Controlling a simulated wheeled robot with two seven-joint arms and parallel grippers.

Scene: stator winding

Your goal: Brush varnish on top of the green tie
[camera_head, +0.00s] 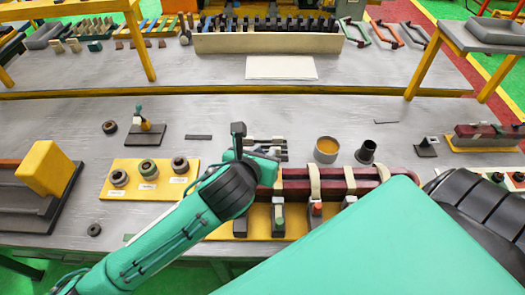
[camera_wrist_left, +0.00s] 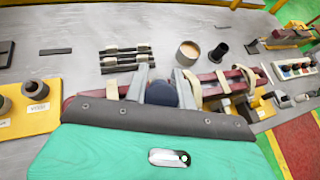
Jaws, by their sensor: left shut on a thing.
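A dark red bar (camera_head: 333,185) with cream ties (camera_head: 314,182) lies in a yellow-based fixture (camera_head: 222,230) at the lower middle. A block with a green knob (camera_head: 279,222) stands in front of it; I cannot make out a green tie on the bar. My left gripper (camera_wrist_left: 162,88) is shut on a dark blue, round-ended thing (camera_wrist_left: 162,94), over the bar's left part. Its lower end is hidden. In the head view my left arm covers part of the bar. A pot of amber liquid (camera_head: 326,147) stands behind the bar. My right gripper does not show.
A dark cup (camera_head: 366,152) stands right of the pot. A rack of dark rods (camera_wrist_left: 125,58) lies left of the pot. A yellow board (camera_head: 113,193) with several rings is at left. My teal right arm hides the lower right. The bench behind the pot is mostly clear.

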